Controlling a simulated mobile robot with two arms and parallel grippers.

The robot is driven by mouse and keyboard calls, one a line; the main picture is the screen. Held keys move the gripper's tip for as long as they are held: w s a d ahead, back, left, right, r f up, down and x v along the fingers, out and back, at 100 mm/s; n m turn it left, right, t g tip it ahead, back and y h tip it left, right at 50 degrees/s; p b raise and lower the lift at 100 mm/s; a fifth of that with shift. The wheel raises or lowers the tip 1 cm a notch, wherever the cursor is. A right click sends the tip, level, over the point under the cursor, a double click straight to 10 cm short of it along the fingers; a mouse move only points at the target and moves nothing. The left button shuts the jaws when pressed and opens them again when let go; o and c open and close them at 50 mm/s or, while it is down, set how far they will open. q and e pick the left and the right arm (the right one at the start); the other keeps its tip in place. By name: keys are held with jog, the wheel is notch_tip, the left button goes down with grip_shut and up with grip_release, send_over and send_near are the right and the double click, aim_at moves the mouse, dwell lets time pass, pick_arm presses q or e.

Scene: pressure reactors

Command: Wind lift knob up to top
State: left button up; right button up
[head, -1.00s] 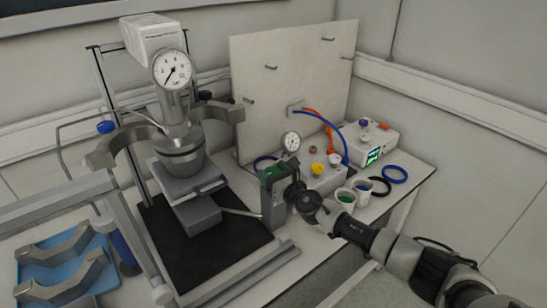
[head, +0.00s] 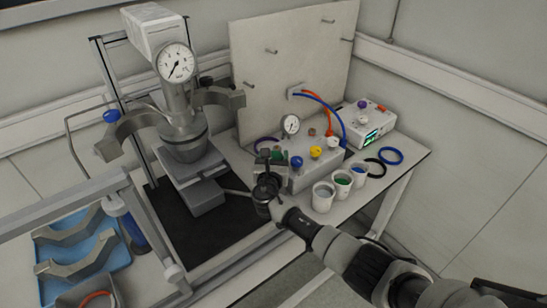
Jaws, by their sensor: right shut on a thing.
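The lift (head: 207,197) is a grey jack with flat plates on a black mat, under the metal reactor vessel (head: 184,142). A thin rod (head: 236,192) runs from the lift to the right and ends at my right gripper (head: 263,187). The right gripper is shut at the rod's end, around the lift knob, which its dark fingers and body hide. The arm comes in from the lower right. The vessel sits just above or on the top plate; I cannot tell which. My left gripper is not in view.
A grey valve box (head: 316,166) with coloured knobs and three white cups (head: 323,196) stand close right of my gripper. Open clamp halves (head: 219,96) flank the vessel. A blue tray (head: 85,247) with metal clamps lies at the lower left. A white panel (head: 290,85) stands behind.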

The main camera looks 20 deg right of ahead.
jog(key=shift+m+h, duration=0.3)
jog(key=shift+h, duration=0.1)
dwell(0.6)
jog(key=o, duration=0.9)
jog(key=shift+o, duration=0.2)
jog(key=shift+s, duration=0.1)
jog(key=b+v, duration=0.1)
jog(key=v, duration=0.9)
jog(key=shift+s+a, duration=0.2)
jog(key=shift+s, duration=0.05)
jog(key=shift+r, duration=0.1)
